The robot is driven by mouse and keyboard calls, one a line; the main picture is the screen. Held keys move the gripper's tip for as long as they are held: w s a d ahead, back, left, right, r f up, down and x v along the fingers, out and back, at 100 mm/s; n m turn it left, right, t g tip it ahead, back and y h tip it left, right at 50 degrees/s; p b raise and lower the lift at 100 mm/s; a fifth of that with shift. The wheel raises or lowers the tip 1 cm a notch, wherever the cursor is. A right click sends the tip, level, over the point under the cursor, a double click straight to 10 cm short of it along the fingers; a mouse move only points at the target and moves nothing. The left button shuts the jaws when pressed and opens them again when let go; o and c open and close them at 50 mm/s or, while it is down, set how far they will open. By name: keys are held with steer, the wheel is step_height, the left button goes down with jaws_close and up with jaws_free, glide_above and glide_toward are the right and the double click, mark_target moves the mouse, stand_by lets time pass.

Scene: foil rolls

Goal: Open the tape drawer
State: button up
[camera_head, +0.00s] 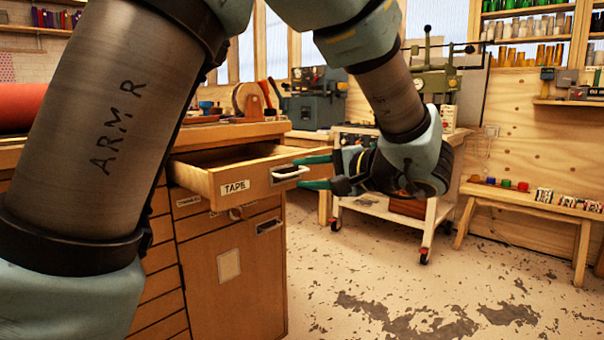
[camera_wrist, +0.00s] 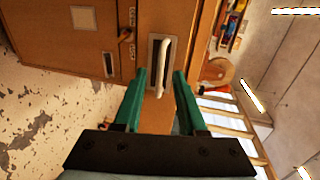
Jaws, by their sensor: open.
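The tape drawer (camera_head: 235,188), a wooden drawer with a "TAPE" label, stands pulled out from the top of the wooden cabinet, with its open inside showing. Its white bar handle (camera_head: 290,173) is on the drawer front; the handle also shows in the wrist view (camera_wrist: 162,68). My gripper (camera_head: 306,172) is at the handle with its green fingers apart, one above and one below it in the head view. In the wrist view my gripper (camera_wrist: 160,78) has a finger to each side of the handle, with gaps visible. I cannot tell whether either finger touches it.
Below is the cabinet (camera_head: 207,290) with another drawer and a door. A wheeled cart (camera_head: 385,207) stands behind my gripper. A low wooden bench (camera_head: 530,199) with small coloured items is at the right. The floor (camera_head: 450,290) in front is clear.

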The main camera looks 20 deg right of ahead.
steer(key=v, duration=0.9)
steer(key=shift+s+p, duration=0.15)
steer(key=shift+p, duration=0.3)
